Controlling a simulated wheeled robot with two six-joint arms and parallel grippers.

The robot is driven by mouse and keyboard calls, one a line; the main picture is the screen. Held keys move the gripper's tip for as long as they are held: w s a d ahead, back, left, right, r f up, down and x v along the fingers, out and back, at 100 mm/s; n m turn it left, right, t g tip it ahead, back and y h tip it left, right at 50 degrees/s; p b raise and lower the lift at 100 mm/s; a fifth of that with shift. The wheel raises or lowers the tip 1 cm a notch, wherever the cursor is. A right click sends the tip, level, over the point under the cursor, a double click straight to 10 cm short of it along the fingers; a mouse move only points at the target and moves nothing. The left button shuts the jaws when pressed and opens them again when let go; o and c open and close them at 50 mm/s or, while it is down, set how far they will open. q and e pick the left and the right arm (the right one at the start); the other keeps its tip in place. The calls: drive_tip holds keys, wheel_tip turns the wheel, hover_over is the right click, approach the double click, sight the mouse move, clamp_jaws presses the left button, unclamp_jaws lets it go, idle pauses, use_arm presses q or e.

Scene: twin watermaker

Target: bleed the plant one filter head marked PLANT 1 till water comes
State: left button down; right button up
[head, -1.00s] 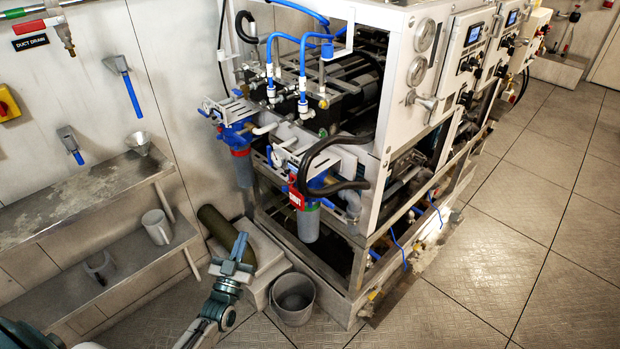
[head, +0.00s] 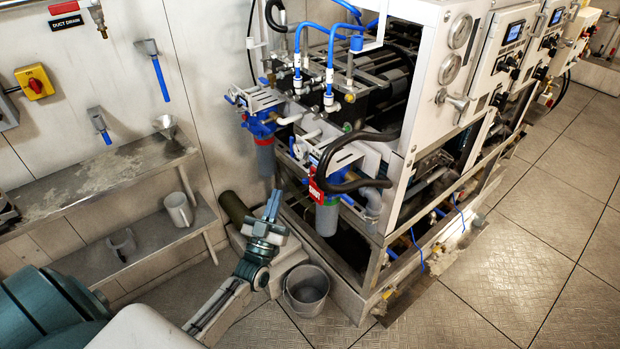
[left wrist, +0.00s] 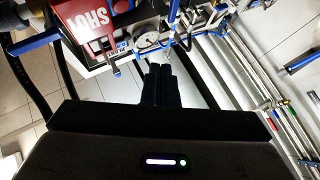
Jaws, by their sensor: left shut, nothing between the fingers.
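Two filter housings with blue heads and grey bowls hang at the near end of the white-panelled machine. The left filter (head: 265,150) is farther back; the right filter (head: 326,215) is nearer and has a red tag (head: 316,190) at its head. The red tag, with large white letters, also shows upside down in the left wrist view (left wrist: 95,32). My left gripper (head: 274,198) is shut and empty, pointing up, below and between the filters, apart from both. Its fingers also show in the left wrist view (left wrist: 160,75). My right gripper is out of view.
A grey bucket (head: 306,290) stands on the floor below the right filter. A dark cylinder (head: 233,208) leans behind my gripper. Metal shelves (head: 100,190) hold a mug (head: 178,210) and a funnel (head: 166,127). A black hose (head: 340,160) curves over the right filter. Floor at right is clear.

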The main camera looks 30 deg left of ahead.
use_arm(q)
drive_tip(key=w+d+b, duration=0.2)
drive_tip(key=w, duration=0.5)
drive_tip(key=shift+d+b, duration=0.4)
idle(0.8)
idle(0.8)
drive_tip(key=shift+w+d, duration=0.2)
drive_tip(key=shift+w, duration=0.15)
